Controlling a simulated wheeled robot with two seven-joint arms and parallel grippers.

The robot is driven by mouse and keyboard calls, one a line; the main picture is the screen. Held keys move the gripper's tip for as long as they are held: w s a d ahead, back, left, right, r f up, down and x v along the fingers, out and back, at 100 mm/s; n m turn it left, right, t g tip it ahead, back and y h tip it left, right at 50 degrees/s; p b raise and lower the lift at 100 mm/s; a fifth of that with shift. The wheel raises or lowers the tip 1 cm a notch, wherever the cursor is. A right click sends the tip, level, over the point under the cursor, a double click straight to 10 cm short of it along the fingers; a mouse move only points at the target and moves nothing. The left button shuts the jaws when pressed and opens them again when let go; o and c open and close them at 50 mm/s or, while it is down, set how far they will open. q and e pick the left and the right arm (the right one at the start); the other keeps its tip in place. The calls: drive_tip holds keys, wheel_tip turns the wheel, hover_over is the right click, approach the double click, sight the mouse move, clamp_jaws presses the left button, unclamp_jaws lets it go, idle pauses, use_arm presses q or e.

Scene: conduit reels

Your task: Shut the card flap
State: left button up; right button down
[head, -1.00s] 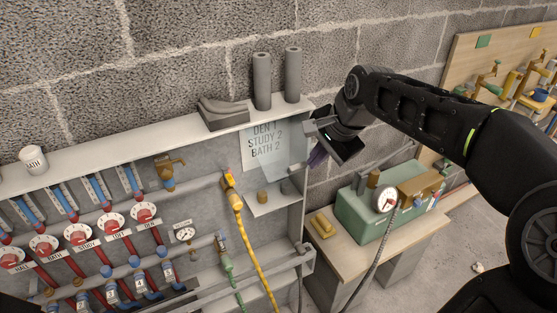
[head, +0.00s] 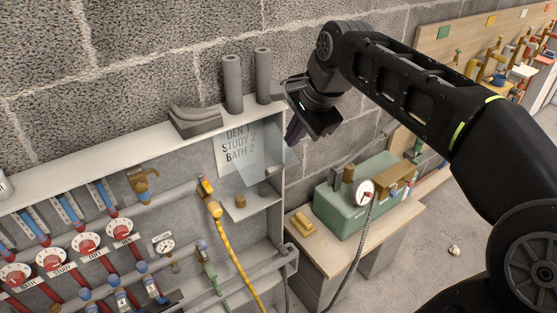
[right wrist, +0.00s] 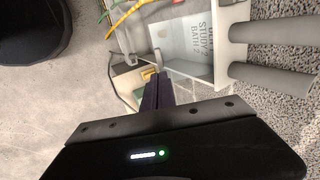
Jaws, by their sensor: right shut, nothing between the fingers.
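The card (head: 232,148), printed DEN 1, STUDY 2, BATH 2, is on the cabinet's back at its upper right. It also shows in the right wrist view (right wrist: 195,38). The clear card flap (head: 266,165) stands out from the card at an angle, partly open, its free side towards the cabinet's right edge. My right gripper (head: 292,138), with dark purple fingers, is shut and empty beside that free side; I cannot tell whether it touches. The fingers (right wrist: 157,90) point towards the cabinet in the right wrist view. My left gripper is not in view.
Two grey tubes (head: 232,84) and a grey moulded piece (head: 194,121) stand on the cabinet's top. A small shelf (head: 250,207) lies below the flap. A green box with a gauge (head: 340,208) sits on a bench at the right. A yellow hose (head: 226,245) hangs below.

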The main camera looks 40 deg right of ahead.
sight(276, 167)
drive_tip(key=x, duration=1.1)
drive_tip(key=shift+w+f, duration=0.2)
drive_tip(key=shift+f, duration=0.15)
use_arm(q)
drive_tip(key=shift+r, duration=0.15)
use_arm(e)
drive_tip(key=shift+f+b, duration=0.4)
drive_tip(key=shift+b, duration=0.05)
drive_tip(key=w+f+t+b, duration=0.5)
drive_tip(key=f+b, duration=0.5)
drive_tip(key=b, duration=1.2)
use_arm(q)
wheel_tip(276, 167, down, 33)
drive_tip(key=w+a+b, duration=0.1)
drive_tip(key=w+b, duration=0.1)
drive_tip(key=b, duration=0.7)
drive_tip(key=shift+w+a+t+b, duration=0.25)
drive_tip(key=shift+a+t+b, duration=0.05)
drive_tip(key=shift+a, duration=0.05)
use_arm(e)
drive_tip(key=w+f+t, duration=0.3)
drive_tip(key=w+f, duration=0.2)
drive_tip(key=w, duration=0.4)
drive_tip(key=shift+w+d+t, duration=0.15)
drive_tip(key=shift+d+t, duration=0.1)
drive_tip(key=shift+t, duration=0.05)
drive_tip(key=shift+f, duration=0.1)
